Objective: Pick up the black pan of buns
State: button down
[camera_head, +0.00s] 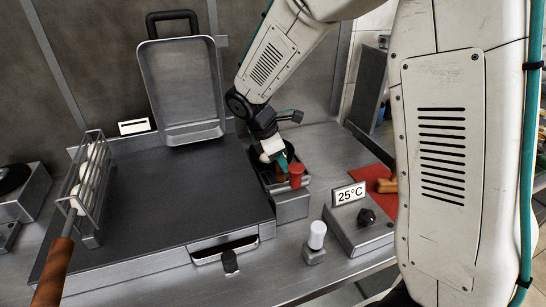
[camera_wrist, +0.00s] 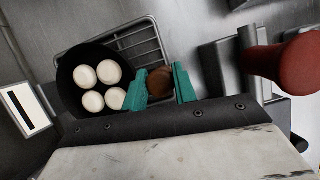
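The black pan (camera_wrist: 69,83) holds several round white buns (camera_wrist: 92,101) and sits over a wire rack in the wrist view. A short brown handle (camera_wrist: 160,83) lies to its right. My gripper (camera_wrist: 163,70) has its teal fingers on either side of this handle, and the handle nearly fills the gap; whether they press on it is unclear. In the head view my gripper (camera_head: 284,162) reaches down at the small station right of the griddle. One white bun (camera_head: 265,157) shows there; my wrist hides most of the pan.
A red knob-like piece (camera_head: 296,175) stands close to the right of my gripper; it looms large in the wrist view (camera_wrist: 285,65). A control box with a 25°C display (camera_head: 349,194) and a white-topped shaker (camera_head: 317,235) stand nearer. The dark griddle (camera_head: 160,200) is bare; a wooden-handled rack (camera_head: 88,190) stands left.

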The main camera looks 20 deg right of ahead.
notch_tip(320, 180, up, 10)
jog(key=shift+r, duration=0.1)
dwell(0.6)
jog(key=c, duration=2)
grip_release()
grip_shut()
